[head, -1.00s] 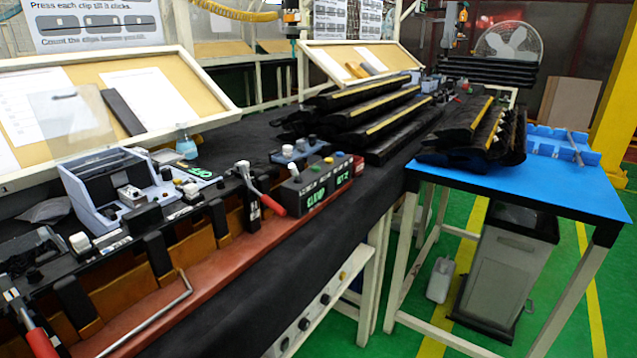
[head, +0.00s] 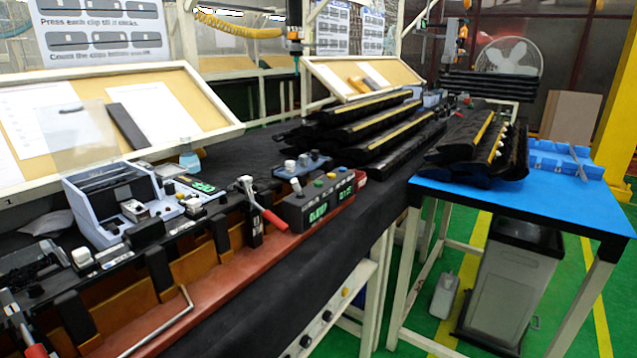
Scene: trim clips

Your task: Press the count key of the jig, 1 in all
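The jig (head: 225,285) is a long red-brown rail with black clamps and red-handled levers, running along the front of the black-covered bench from lower left to the middle. At its right end sits a dark control box (head: 319,212) with green lit digits on its front, too small to read surely. Several small knobs or keys stand on its top, among them a pale one (head: 296,187), a green one (head: 318,183) and a yellow one (head: 331,176). I cannot tell which is the count key. My gripper is not in view.
A grey-blue bin unit (head: 110,205) and a small bottle (head: 189,160) stand behind the jig. Dark trim strips (head: 360,125) lie stacked beyond the control box. A blue-topped table (head: 530,200) stands at right, over a grey bin (head: 510,275). Green floor shows between.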

